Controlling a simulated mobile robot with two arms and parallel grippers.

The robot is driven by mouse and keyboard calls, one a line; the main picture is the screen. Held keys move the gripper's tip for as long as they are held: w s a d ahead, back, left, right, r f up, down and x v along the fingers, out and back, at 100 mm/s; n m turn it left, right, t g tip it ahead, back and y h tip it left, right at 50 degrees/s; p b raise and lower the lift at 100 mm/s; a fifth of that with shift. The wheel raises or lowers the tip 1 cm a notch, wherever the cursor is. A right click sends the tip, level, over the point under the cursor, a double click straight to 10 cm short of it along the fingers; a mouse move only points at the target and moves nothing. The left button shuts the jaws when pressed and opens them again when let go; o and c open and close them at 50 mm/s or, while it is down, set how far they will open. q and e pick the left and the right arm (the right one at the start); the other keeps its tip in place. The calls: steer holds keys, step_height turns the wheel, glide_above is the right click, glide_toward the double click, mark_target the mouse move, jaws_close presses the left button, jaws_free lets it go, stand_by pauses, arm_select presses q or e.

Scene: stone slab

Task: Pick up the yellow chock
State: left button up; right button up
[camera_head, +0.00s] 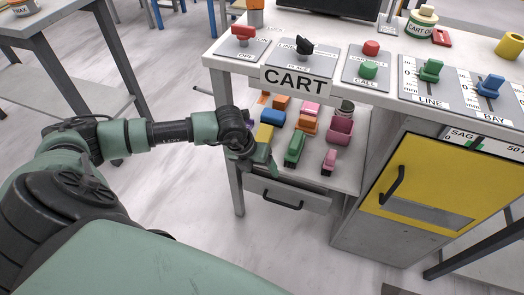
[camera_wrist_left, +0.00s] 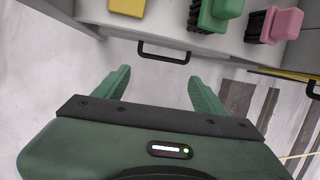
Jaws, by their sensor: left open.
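A yellow chock (camera_head: 265,137) sits on the shelf under the slab top, at the left front, below a blue one. In the left wrist view the yellow chock (camera_wrist_left: 128,7) is at the top edge, partly cut off. My left gripper (camera_head: 258,163) is just in front of the shelf's left end, close to the chock in the picture. In the left wrist view its two green fingers (camera_wrist_left: 158,76) are apart with nothing between them. The fingers point toward the shelf front and do not touch the chock. My right gripper is not in view.
A green chock (camera_head: 295,148) and a pink one (camera_head: 329,160) stand to the right. Several other coloured chocks lie behind. A drawer (camera_head: 290,193) with a black handle is below the shelf. A yellow cabinet door (camera_head: 425,180) stands right. Floor left of the cart is open.

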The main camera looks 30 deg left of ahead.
arm_select(q)
steer(key=w+a+r+t+y+b, duration=0.1)
steer(key=a+y, duration=0.2)
steer(key=a, duration=0.2)
glide_above(263, 136)
steer(key=s, duration=0.4)
steer(key=shift+w+d+r+b, duration=0.1)
steer(key=shift+d+b, duration=0.3)
steer(key=shift+d, duration=0.05)
steer(key=shift+w+a, duration=0.2)
steer(key=shift+w, duration=0.65)
steer(key=b+x, duration=0.1)
steer(key=x, duration=0.3)
steer(key=shift+w+f+m, duration=0.25)
steer(key=shift+f+m, duration=0.05)
steer(key=shift+f, duration=0.2)
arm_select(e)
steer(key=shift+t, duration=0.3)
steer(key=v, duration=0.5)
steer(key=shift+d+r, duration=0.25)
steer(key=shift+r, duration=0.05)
arm_select(q)
steer(key=shift+f+b, duration=0.25)
steer(key=shift+b, duration=0.15)
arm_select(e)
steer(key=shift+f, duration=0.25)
arm_select(q)
steer(key=shift+c, duration=0.3)
steer(key=c, duration=1.5)
